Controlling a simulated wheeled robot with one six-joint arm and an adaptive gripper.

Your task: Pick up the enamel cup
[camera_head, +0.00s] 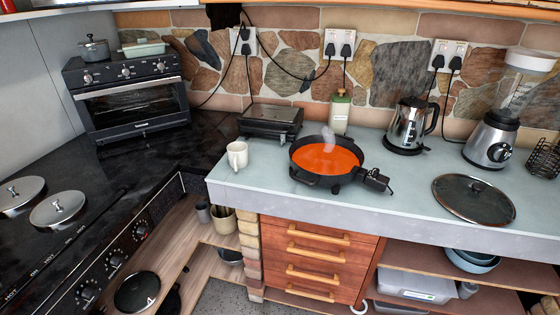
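A white enamel cup (238,156) stands upright near the left end of the pale counter (415,226), close to its front left corner. Its handle faces the front, toward the lower left. The cup is apart from the things around it, and nothing covers it. My gripper is not in view.
An electric pan (326,160) with steaming orange soup stands right of the cup. A dark grill (271,122) is behind it. A kettle (411,125), a blender (491,139) and a glass lid (474,199) stand further right. The black stove (62,235) is left. Drawers (318,259) are below.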

